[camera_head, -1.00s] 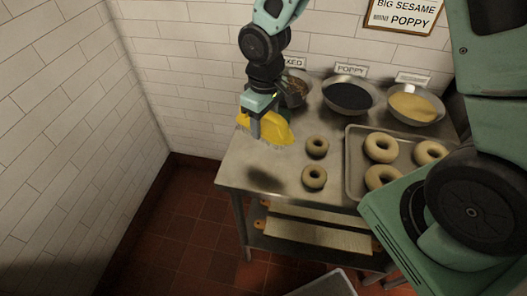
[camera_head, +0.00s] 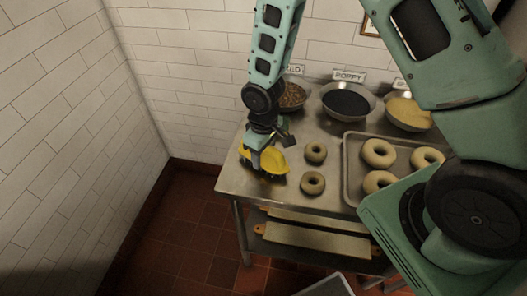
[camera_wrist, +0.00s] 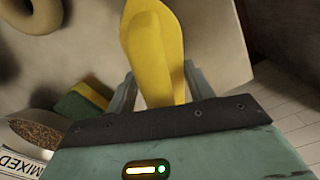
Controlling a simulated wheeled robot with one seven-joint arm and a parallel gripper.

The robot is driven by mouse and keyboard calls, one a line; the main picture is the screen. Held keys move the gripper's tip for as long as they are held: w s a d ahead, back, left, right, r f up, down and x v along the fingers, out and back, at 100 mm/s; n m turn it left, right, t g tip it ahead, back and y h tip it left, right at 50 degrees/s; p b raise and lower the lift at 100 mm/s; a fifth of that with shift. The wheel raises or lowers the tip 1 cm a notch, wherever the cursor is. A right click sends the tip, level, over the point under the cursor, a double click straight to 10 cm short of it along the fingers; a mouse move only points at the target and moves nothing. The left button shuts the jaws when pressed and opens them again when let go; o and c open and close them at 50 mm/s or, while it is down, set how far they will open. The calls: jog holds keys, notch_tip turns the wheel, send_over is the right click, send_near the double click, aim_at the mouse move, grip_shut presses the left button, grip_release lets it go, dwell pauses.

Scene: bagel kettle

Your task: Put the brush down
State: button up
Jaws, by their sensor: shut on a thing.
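The yellow brush (camera_head: 265,161) is at the left end of the steel table (camera_head: 236,184), low over its top. It also shows in the wrist view (camera_wrist: 153,50) as a yellow handle between the two fingers. My gripper (camera_head: 262,158) points down and is shut on the brush; in the wrist view its fingers (camera_wrist: 158,85) stand on either side of the handle. Dark bristles show under the yellow body, at or just above the table. I cannot tell whether they touch it.
Two bagels (camera_head: 315,152) lie just right of the brush. A tray (camera_head: 349,170) with several bagels is further right. Bowls of mixed topping (camera_head: 292,95), poppy (camera_head: 347,103) and sesame (camera_head: 408,112) stand along the back. A yellow-green sponge-like block (camera_wrist: 84,103) shows in the wrist view.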

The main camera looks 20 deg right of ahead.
jog(key=shift+f, duration=0.1)
jog(key=o, duration=1.3)
jog(key=shift+c, duration=0.2)
notch_tip(320, 180, up, 11)
jog(key=shift+b, duration=0.85)
jog(key=shift+s+a+r, duration=0.1)
jog(key=shift+r, duration=0.55)
jog(key=s+a+r, duration=0.2)
jog(key=s+r, duration=0.1)
jog(key=s, duration=0.3)
jog(key=s+a+r+n, duration=0.1)
jog(key=s+a+r, duration=0.1)
jog(key=s, duration=0.5)
jog(key=s+a+r, duration=0.1)
jog(key=s+r, duration=0.3)
jog(key=s, duration=0.3)
jog(key=shift+s+a+r+y, duration=0.15)
jog(key=shift+a+r+y, duration=0.15)
jog(key=shift+a+r, duration=0.1)
